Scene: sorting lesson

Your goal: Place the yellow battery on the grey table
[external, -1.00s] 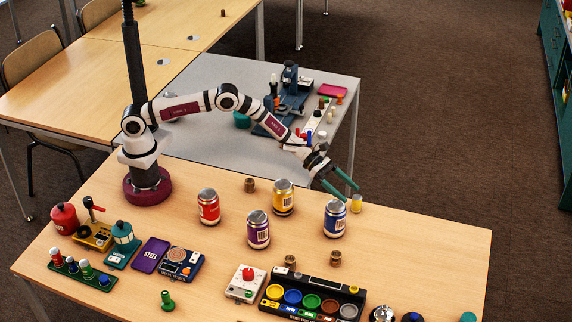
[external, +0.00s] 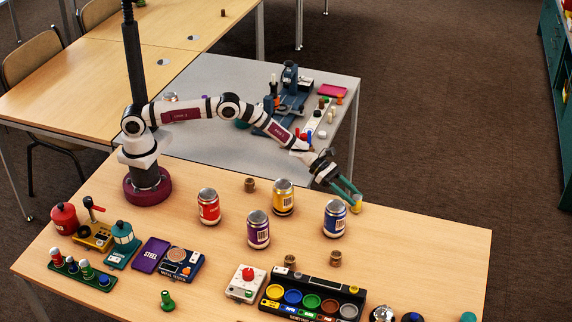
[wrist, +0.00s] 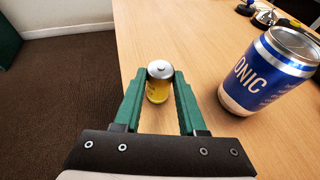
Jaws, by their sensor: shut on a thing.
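The yellow battery (external: 356,205) stands upright near the back edge of the wooden table, right of the blue can. My gripper (external: 353,199) reaches down to it with its green fingers shut on it. In the wrist view the battery (wrist: 159,84) shows between the two fingertips (wrist: 160,88), its silver top facing up. It still appears to stand on the wood. The grey table (external: 215,75) is behind the wooden one, beyond my arm.
The blue can (external: 335,219) stands close left of my gripper; yellow (external: 283,198), purple (external: 258,230) and red (external: 208,207) cans stand further left. A microscope (external: 290,90) and small items occupy the grey table's right side; its front middle looks clear.

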